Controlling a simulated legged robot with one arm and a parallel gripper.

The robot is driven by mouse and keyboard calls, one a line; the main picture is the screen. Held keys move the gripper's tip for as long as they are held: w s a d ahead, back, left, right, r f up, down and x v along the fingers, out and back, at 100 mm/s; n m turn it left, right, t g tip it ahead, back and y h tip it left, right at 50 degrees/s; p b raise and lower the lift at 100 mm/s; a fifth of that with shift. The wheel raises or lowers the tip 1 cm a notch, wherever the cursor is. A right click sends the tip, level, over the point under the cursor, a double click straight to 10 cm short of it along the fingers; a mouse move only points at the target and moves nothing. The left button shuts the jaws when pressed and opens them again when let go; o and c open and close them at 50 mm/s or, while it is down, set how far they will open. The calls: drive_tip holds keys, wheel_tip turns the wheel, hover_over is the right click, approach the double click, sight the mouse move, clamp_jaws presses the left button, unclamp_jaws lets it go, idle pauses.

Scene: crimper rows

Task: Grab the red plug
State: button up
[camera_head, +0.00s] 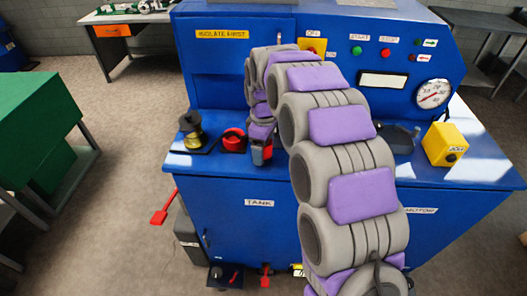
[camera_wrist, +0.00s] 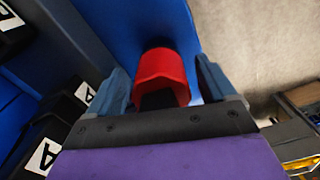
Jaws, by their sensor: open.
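The red plug (camera_head: 233,139) sits on the blue bench top, just left of my gripper in the head view. In the wrist view the red plug (camera_wrist: 162,75) is between my two blue-grey fingers, with a dark part behind and below it. My gripper (camera_head: 262,150) is low over the bench beside the plug in the head view. In the wrist view my gripper (camera_wrist: 161,85) is open, with a finger on each side of the plug. I cannot tell whether either finger touches it. The plug's lower side is hidden by the gripper body.
A black and yellow part (camera_head: 191,132) stands left of the plug. The blue machine panel (camera_head: 218,62) rises behind. A yellow box (camera_head: 446,145) stands at the right, by a gauge (camera_head: 433,94). A green table (camera_head: 35,130) is at the left, with open floor between.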

drive_tip(key=c, duration=1.3)
drive_tip(key=shift+r, duration=0.1)
drive_tip(key=shift+r+p, duration=0.65)
drive_tip(key=shift+r, duration=1.2)
drive_tip(key=s+d, duration=0.1)
drive_tip(key=s, duration=0.4)
drive_tip(key=s+d+p, duration=0.1)
drive_tip(key=s, duration=0.4)
drive_tip(key=s+d+r+p, duration=0.1)
drive_tip(key=s, duration=0.4)
drive_tip(key=shift+s+d+r, duration=0.1)
drive_tip(key=shift+s+d, duration=0.1)
drive_tip(key=shift+s, duration=0.1)
drive_tip(key=shift+c, duration=0.2)
